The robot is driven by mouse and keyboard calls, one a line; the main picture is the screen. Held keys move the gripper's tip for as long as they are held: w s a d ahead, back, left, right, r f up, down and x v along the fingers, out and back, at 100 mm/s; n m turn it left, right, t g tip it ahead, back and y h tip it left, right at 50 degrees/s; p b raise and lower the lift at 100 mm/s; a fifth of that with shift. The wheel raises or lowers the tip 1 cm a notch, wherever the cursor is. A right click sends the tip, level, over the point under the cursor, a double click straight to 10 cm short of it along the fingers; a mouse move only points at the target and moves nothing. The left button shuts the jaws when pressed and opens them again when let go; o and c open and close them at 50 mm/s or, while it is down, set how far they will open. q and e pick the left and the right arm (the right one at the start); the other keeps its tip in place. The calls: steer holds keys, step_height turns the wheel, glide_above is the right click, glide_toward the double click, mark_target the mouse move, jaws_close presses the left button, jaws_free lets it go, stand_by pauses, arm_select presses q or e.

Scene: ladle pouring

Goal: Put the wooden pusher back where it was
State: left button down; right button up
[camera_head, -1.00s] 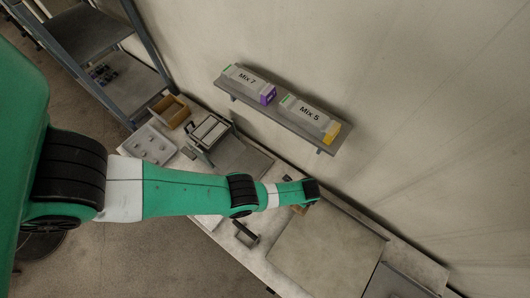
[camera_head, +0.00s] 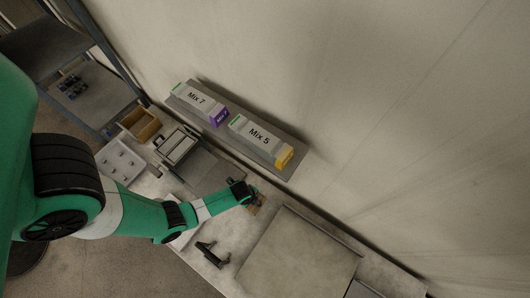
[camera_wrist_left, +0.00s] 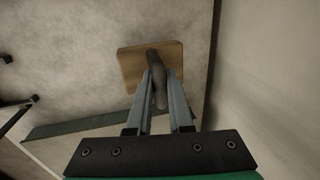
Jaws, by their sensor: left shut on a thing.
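The wooden pusher (camera_wrist_left: 130,66) is a light brown square block with a dark rounded handle. In the left wrist view my left gripper (camera_wrist_left: 158,90) is shut on its handle, and the block lies beyond the fingertips over the pale bench surface. In the head view the left gripper (camera_head: 250,192) is at the bench near the wall, and a small brown part of the pusher (camera_head: 256,207) shows beside it. I cannot tell whether the block touches the surface. My right gripper is not in view.
A large square board (camera_head: 300,262) lies to the right. A black bracket-like item (camera_head: 211,254) is below the gripper. A wooden box (camera_head: 139,124), a white tray with holes (camera_head: 120,163) and a framed container (camera_head: 176,146) stand at left. A wall shelf (camera_head: 284,172) holds Mix 7 (camera_head: 200,101) and Mix 5 (camera_head: 261,139).

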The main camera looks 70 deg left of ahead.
arm_select(q)
steer(key=shift+s+f, duration=0.15)
steer(key=f+b, duration=0.2)
steer(key=f, duration=0.1)
steer(key=shift+s+b, duration=0.2)
steer(key=shift+b, duration=0.2)
steer(key=shift+r, duration=0.1)
steer(key=c, duration=0.8)
jaws_free()
steer(key=r+p, duration=0.4)
steer(key=shift+s+d, duration=0.2)
steer(key=shift+s, duration=0.1)
